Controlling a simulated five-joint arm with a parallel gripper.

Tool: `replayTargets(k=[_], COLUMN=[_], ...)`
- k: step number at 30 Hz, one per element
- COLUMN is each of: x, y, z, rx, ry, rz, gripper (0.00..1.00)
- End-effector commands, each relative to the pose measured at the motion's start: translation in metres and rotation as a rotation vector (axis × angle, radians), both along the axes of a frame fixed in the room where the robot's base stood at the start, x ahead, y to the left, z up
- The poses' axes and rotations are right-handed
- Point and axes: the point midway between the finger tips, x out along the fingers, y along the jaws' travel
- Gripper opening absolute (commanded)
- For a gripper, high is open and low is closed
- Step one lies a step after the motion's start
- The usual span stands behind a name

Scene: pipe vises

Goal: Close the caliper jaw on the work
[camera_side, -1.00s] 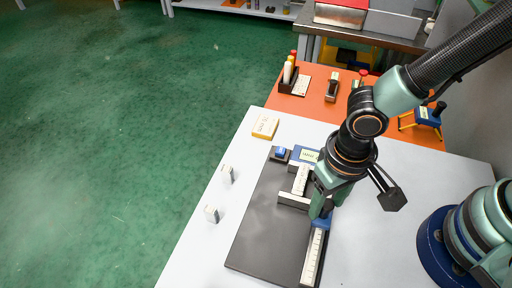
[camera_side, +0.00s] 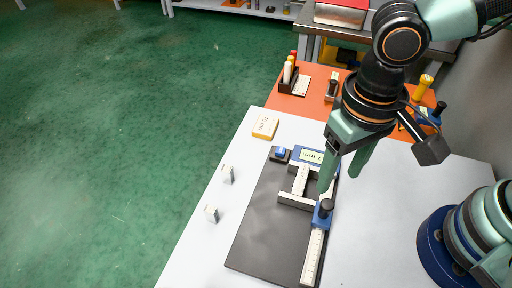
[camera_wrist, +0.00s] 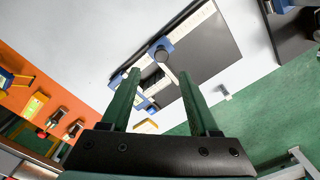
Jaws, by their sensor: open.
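The caliper lies on a dark base plate (camera_side: 262,232), with its pale scale bar (camera_side: 313,258) along the plate's right side. Its blue slider (camera_side: 320,221) carries a black knob (camera_side: 326,206) and the near jaw (camera_side: 293,200). A pale marked work block (camera_side: 300,181) lies between the near jaw and the display end (camera_side: 312,156). Whether the jaw touches the block is too small to tell. My gripper (camera_side: 338,183) is open and empty, raised above the caliper, its fingers apart. In the wrist view the knob (camera_wrist: 161,55) shows beyond and between the fingertips (camera_wrist: 160,80).
A small dark block with a blue button (camera_side: 280,153) sits at the plate's far corner. A yellow box (camera_side: 265,128) and two small pale blocks (camera_side: 228,174) (camera_side: 211,214) stand on the white table to the left. An orange bench (camera_side: 312,100) with tools lies behind.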

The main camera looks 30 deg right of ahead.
Motion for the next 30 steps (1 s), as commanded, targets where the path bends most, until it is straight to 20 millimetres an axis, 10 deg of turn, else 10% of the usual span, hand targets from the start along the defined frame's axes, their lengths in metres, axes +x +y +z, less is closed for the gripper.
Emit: replayTargets(k=[20, 30], x=[0.004, 0.073], y=[-0.004, -0.099], z=[0.026, 0.062], rx=[0.008, 0.103], ry=[-0.007, -0.225], rz=[-0.003, -0.02], gripper=[0.61, 0.61])
